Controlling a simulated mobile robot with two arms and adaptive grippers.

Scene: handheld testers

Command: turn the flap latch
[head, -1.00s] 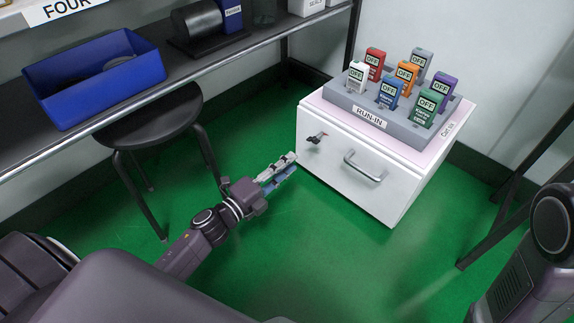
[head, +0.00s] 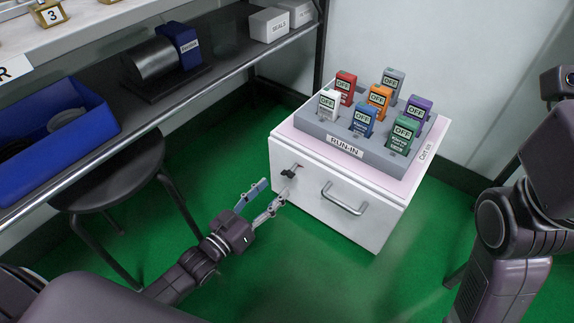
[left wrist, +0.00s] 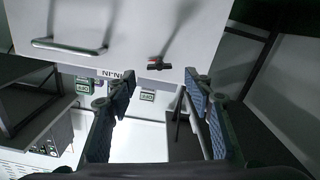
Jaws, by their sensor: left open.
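I see no contact with the latch. My right arm is at the right edge; its gripper is not seen.
The white cabinet (head: 300,204) has a bar handle (head: 343,199) right of the latch. On top, a grey RUN-IN rack (head: 320,134) holds several coloured testers reading OFF. A black stool (head: 110,185) and a shelf with a blue bin (head: 75,150) stand left. Green floor is clear in front.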

